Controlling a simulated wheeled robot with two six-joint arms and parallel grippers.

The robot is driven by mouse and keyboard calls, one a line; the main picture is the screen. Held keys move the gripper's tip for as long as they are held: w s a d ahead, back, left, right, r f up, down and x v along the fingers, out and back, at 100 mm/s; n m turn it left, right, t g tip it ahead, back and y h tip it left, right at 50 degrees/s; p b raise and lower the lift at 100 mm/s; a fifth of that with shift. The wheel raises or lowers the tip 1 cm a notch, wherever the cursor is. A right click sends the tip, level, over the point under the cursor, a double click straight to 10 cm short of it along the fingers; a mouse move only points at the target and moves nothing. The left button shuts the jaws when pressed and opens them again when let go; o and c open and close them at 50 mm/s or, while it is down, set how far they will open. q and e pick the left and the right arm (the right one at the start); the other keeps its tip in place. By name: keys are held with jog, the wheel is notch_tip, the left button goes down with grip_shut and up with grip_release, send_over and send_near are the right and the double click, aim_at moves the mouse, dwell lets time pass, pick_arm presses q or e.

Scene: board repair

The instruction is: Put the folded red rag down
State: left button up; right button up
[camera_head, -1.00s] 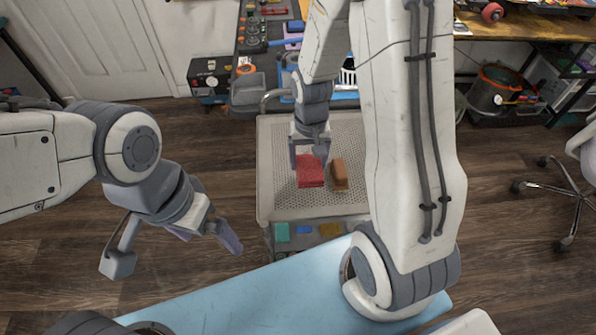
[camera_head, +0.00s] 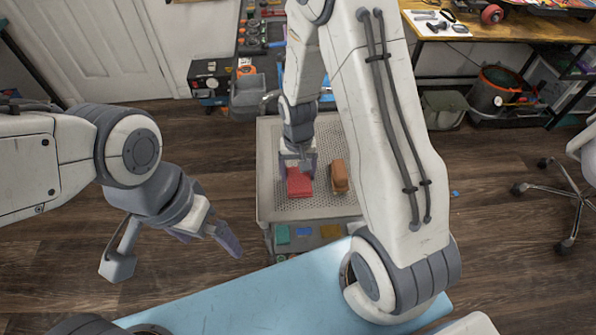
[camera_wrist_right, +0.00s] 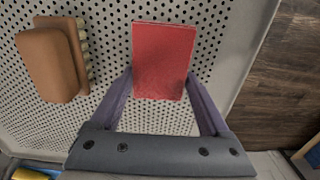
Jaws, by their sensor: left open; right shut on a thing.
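The folded red rag (camera_head: 299,183) is between the fingers of my right gripper (camera_head: 298,166), over the perforated top of the grey cart (camera_head: 325,207). In the right wrist view the red rag (camera_wrist_right: 163,60) lies flat-looking between the two purple fingers (camera_wrist_right: 160,92), which are shut on its near end. Whether the rag touches the cart top, I cannot tell. My left gripper (camera_head: 175,250) is open and empty, above the floor at the left, well apart from the cart.
A brown brush (camera_head: 339,176) lies on the cart right of the rag; it also shows in the wrist view (camera_wrist_right: 50,62). A light blue surface (camera_head: 230,305) is in front. A wooden bench (camera_head: 480,30) stands at the back right.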

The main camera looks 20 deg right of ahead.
aim_at(298, 173)
jog(key=shift+s+f, duration=0.1)
jog(key=shift+f, duration=0.3)
jog(key=o, duration=1.3)
notch_tip(298, 173, up, 13)
jog(key=p, duration=0.1)
notch_tip(298, 173, down, 12)
jog(key=shift+f+b, duration=0.1)
jog(key=shift+b, duration=0.3)
